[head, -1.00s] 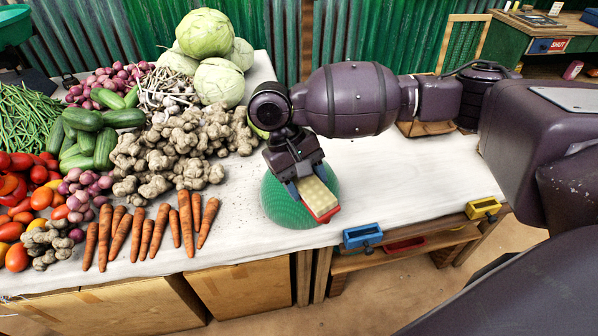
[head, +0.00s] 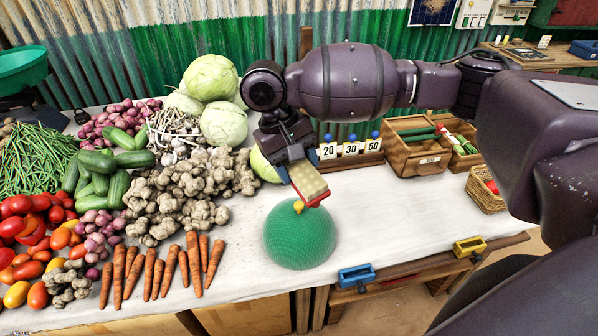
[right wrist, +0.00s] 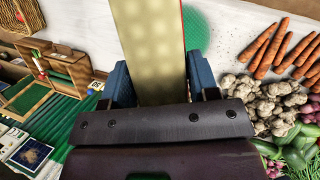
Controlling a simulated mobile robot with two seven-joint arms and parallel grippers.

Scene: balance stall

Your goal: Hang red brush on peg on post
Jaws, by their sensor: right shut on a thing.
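The red brush (head: 309,184) is in my right gripper (head: 296,164). Its pale, dotted face shows, with a red edge along its lower end. In the right wrist view, the brush (right wrist: 150,45) lies between the two blue fingers and runs out of the top of the picture. In the head view the brush is above the green dome (head: 300,240). A brown wooden post (head: 306,42) stands behind my right arm against the corrugated wall; the arm hides part of it. I cannot make out a peg on it. My left gripper is not in view.
Vegetables crowd the left of the white table, with cabbages (head: 211,78) at the back and carrots (head: 160,272) in front. Price cards (head: 350,149) and a wooden crate (head: 412,158) stand at the back. The table right of the dome is clear.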

